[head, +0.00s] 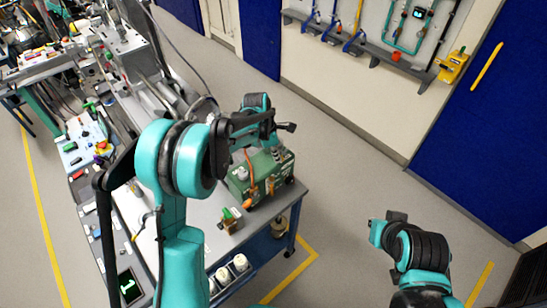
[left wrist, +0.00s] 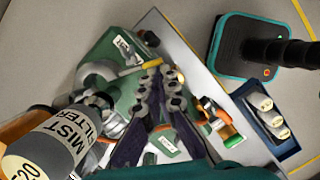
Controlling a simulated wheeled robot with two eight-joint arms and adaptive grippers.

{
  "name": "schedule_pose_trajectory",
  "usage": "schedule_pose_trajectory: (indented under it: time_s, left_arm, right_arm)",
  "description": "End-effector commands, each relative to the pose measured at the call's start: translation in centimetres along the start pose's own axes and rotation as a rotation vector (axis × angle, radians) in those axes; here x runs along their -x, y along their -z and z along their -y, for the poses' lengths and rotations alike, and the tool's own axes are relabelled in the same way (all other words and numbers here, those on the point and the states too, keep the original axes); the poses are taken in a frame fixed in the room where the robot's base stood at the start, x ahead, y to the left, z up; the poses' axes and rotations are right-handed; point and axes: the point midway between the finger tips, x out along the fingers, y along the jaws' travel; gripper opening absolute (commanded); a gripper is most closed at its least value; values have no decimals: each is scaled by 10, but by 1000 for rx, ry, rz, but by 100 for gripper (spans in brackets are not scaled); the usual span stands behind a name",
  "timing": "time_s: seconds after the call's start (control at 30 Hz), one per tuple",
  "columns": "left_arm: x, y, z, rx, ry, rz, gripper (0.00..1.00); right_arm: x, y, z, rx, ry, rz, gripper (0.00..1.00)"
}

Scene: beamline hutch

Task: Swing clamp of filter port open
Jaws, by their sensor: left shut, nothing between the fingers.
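A green pump unit (head: 243,186) stands on the bench end, below my left gripper (head: 288,127). In the left wrist view, the same gripper (left wrist: 161,78) has its dark fingers shut and empty, over the green body (left wrist: 115,48). A grey canister labelled as a mist filter (left wrist: 48,148) is at the lower left of that view. Pale pipe fittings (left wrist: 98,72) are beside the fingers. Which fitting is the filter port clamp, and whether it is open, I cannot tell. The fingers hide part of the pump.
A small green-and-orange part (head: 231,220) stands on the grey bench (head: 200,216). White bottles (head: 240,263) sit in a blue tray low at the bench side. A wall rack (head: 370,45) holds tools behind. The floor right of the bench is open.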

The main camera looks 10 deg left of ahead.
Motion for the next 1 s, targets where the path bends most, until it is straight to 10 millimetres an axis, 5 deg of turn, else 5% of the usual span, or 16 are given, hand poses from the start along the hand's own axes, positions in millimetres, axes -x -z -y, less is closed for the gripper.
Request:
schedule_pose_trajectory:
  time_s: [0.57, 0.83, 1.0]
  left_arm:
    - [0, 0, 0, -1, 0, 0, 0]
    - [7, 35, -7, -3, 2, 0, 0]
    - [54, 31, -4, -5, 2, 0, 0]
  right_arm:
    - [-1, -1, 0, 0, 0, 0, 0]
    - [-8, -6, 0, 0, 0, 0, 0]
    - [-3, -2, 0, 0, 0, 0, 0]
